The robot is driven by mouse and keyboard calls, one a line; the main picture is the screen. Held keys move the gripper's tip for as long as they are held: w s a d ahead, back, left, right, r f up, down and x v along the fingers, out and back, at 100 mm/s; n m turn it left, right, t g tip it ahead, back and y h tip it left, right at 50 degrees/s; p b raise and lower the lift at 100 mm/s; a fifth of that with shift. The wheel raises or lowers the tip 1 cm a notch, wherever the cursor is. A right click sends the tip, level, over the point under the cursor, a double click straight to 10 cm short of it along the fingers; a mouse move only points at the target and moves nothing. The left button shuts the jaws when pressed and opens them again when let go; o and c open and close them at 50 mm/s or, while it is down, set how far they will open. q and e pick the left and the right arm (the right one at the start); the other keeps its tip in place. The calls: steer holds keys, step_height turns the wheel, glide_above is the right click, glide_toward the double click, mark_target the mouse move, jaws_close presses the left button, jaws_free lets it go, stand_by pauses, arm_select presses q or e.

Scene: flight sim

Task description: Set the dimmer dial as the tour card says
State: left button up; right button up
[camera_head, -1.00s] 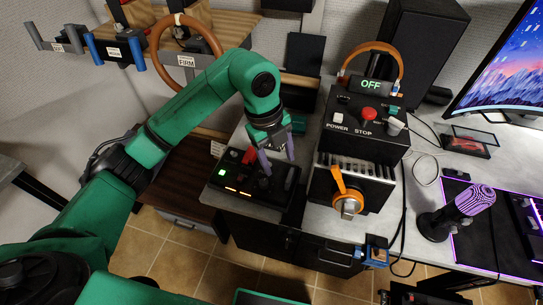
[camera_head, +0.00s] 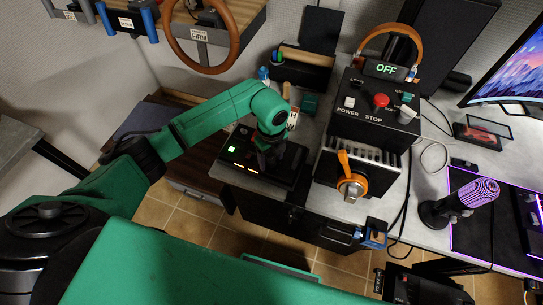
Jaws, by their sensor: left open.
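A black control panel (camera_head: 231,166) with a lit green button and small orange lights lies at the left end of the grey desk. My left gripper (camera_head: 266,160) is over the middle of this panel, pointing down, open. Its dark fingers blend with the panel, so I cannot tell whether they touch anything. A dimmer dial cannot be made out; the gripper hides part of the panel. A white card with dark and red marks (camera_head: 293,118) stands just behind the gripper, too small to read; I cannot tell if it is the tour card. My right gripper is not in view.
A steering wheel (camera_head: 201,35) is at upper left.

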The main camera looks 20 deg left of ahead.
arm_select(q)
steer(key=shift+w, duration=0.1)
jaws_close()
steer(key=m+b, duration=0.4)
steer(key=m, duration=0.2)
steer(key=shift+f+b, duration=0.2)
steer(key=shift+b, duration=0.15)
steer(key=m+b, duration=0.5)
steer(key=m, duration=0.1)
steer(key=shift+m, duration=0.3)
steer(key=m+b, duration=0.4)
steer(key=m, duration=0.2)
steer(key=m+b, duration=0.3)
steer(key=m, duration=0.2)
steer(key=shift+r, duration=0.2)
